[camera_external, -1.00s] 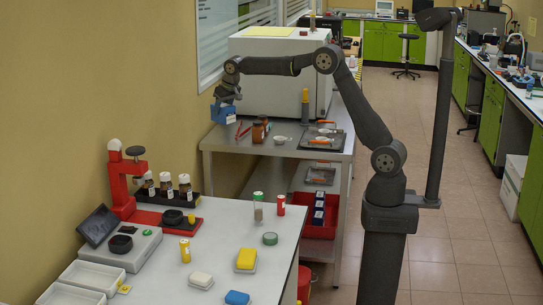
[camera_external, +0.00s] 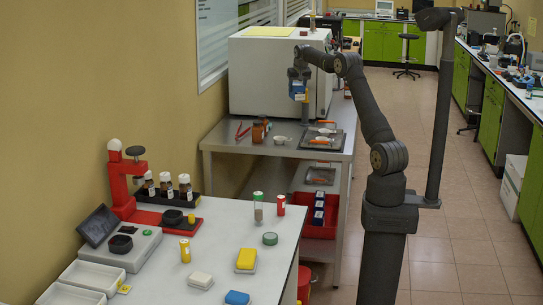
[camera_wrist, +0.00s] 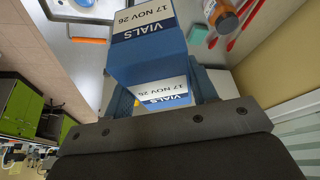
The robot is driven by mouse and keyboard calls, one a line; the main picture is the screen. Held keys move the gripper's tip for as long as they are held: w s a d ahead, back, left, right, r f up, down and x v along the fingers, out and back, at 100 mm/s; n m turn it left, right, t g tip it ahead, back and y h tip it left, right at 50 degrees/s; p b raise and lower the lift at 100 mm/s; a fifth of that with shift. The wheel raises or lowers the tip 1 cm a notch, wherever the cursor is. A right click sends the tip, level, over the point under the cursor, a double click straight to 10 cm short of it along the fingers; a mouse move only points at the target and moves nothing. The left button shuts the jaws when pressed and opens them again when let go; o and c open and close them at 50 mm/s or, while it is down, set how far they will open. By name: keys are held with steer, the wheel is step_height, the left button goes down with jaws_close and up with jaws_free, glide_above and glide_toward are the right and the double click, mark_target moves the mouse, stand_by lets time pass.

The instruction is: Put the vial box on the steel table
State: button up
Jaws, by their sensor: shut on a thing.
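The vial box (camera_external: 298,92) is blue with a white label. It hangs in the air over the back part of the steel table (camera_external: 222,140), in front of the large white cabinet. My gripper (camera_external: 299,78) is shut on it. In the wrist view the vial box (camera_wrist: 150,52) sits between the fingers, with labels reading "VIALS 17 NOV 26" on two faces. The table's grey top shows beyond it. A gap between box and tabletop appears in the external view.
On the steel table stand amber bottles (camera_external: 259,131), red tongs (camera_external: 242,132), small white dishes (camera_external: 281,140) and a dark tray (camera_external: 322,141). A dark upright item (camera_external: 305,116) is just below the box. The white cabinet (camera_external: 265,75) fills the back. The table's front left is clear.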

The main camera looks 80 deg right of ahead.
steer(key=s+d, duration=0.4)
steer(key=s, duration=0.2)
step_height(320, 180, down, 10)
steer(key=shift+m, duration=0.4)
steer(key=shift+w+a+f, duration=0.2)
steer(key=shift+w+f, duration=1.7)
steer(key=shift+w, duration=0.15)
steer(key=shift+w+a+f, duration=0.25)
steer(key=shift+w+f, duration=1.6)
steer(key=shift+w, duration=0.25)
steer(key=shift+w+a+f, duration=0.2)
steer(key=shift+w+f, duration=1.7)
steer(key=shift+w, duration=0.15)
steer(key=shift+f, duration=0.1)
steer(key=o, duration=1.1)
steer(key=shift+f, duration=0.1)
steer(key=shift+o, duration=0.2)
